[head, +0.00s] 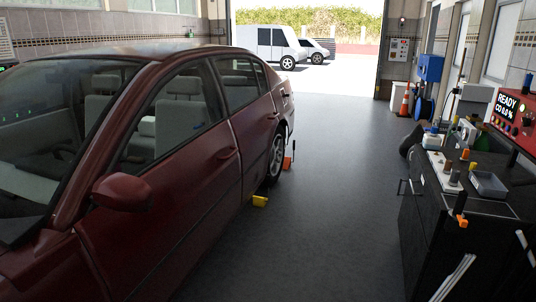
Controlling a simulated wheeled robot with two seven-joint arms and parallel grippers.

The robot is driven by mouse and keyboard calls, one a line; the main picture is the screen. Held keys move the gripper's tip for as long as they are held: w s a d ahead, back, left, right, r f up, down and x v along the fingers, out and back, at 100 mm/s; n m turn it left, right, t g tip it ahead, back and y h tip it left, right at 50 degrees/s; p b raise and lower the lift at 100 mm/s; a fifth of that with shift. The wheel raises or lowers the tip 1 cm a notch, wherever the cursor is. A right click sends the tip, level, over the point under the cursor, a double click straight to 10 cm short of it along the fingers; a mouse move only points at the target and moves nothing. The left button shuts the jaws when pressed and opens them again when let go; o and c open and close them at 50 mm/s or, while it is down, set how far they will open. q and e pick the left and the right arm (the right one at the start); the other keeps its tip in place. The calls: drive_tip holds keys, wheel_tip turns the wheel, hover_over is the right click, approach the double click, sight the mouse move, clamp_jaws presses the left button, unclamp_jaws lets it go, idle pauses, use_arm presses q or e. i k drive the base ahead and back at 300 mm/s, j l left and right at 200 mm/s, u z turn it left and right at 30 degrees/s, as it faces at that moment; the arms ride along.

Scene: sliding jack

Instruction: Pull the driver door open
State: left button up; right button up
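A dark red car (150,52) fills the left half of the head view, its front toward me and its rear away. Its front side door (165,205), on the side facing the aisle, is the driver door. The door looks shut, in line with the body. Its handle (227,153) sits near the door's rear edge, below the window. A red side mirror (122,192) sticks out at the door's front. The lower front of the door runs out of the picture. I make out neither of my grippers in this view.
A yellow block (260,201) lies near the rear wheel (276,157), with an orange item (287,162) beyond. A black workbench (440,235) with tools stands at the right. A cone (405,103) stands by the open garage doorway.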

sight(145, 232)
drive_tip(key=i, duration=1.5)
drive_tip(key=i+z, duration=0.15)
drive_tip(key=i, duration=0.3)
drive_tip(key=i+j+z, duration=0.15)
drive_tip(key=i, duration=0.3)
drive_tip(key=i+j+z, duration=0.15)
drive_tip(key=i, duration=0.35)
